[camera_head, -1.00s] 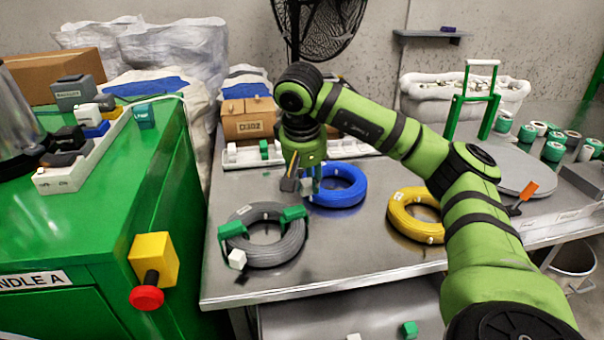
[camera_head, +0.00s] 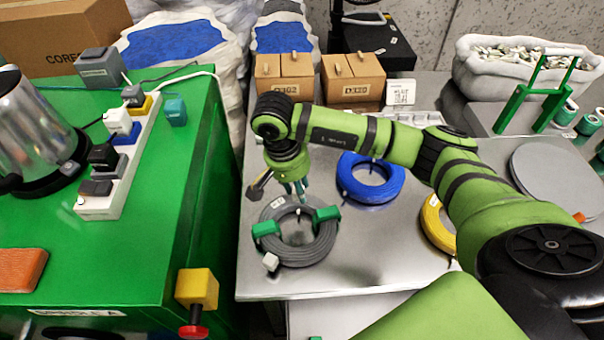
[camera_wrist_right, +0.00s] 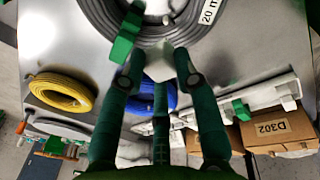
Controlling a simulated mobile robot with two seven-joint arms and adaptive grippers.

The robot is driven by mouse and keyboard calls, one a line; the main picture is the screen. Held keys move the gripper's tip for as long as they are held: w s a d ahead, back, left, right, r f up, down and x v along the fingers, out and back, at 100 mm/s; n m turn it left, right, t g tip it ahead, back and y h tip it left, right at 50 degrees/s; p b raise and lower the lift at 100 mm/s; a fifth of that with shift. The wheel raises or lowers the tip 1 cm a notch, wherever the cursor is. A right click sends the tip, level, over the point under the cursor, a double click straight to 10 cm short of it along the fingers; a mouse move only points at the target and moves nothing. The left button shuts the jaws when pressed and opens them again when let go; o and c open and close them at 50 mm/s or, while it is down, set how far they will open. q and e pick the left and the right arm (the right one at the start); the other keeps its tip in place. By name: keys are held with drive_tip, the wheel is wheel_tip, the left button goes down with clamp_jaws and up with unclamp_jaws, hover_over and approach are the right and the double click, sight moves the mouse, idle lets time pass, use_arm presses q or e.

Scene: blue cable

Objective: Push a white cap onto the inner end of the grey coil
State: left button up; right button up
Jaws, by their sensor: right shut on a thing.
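The grey coil (camera_head: 322,247) lies flat on the metal table with two green clips on it, left (camera_head: 266,229) and right (camera_head: 326,214). A white cap (camera_head: 270,261) sits at its near outer edge. My right gripper (camera_head: 300,192) points down above the coil's far rim. In the right wrist view its fingers (camera_wrist_right: 160,62) are shut on a white cap (camera_wrist_right: 158,68), held apart from the coil (camera_wrist_right: 100,18), which fills the top. Small pale bits (camera_wrist_right: 167,19) show by the coil's inside; I cannot tell whether they are its inner end. My left gripper is out of view.
A blue coil (camera_head: 345,180) lies just behind and right, a yellow coil (camera_head: 431,222) farther right beside my arm. A green cabinet (camera_head: 195,150) with a power strip (camera_head: 130,165) stands left. Cardboard boxes (camera_head: 353,78) are at the back. The table front is clear.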

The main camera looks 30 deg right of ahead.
sight(298, 211)
drive_tip(key=shift+f+b, duration=0.7)
drive_tip(key=shift+f, duration=0.85)
drive_tip(key=shift+f+b, duration=0.85)
drive_tip(key=shift+f+b, duration=0.3)
drive_tip(key=shift+b, duration=0.45)
drive_tip(key=shift+f+b, duration=0.15)
drive_tip(key=shift+b, duration=0.2)
drive_tip(key=shift+f+b, duration=0.2)
drive_tip(key=shift+b, duration=0.2)
drive_tip(key=shift+f, duration=0.1)
drive_tip(key=shift+f+b, duration=0.1)
drive_tip(key=shift+b, duration=0.3)
drive_tip(key=shift+f+b, duration=0.25)
drive_tip(key=shift+b, duration=0.25)
idle(0.8)
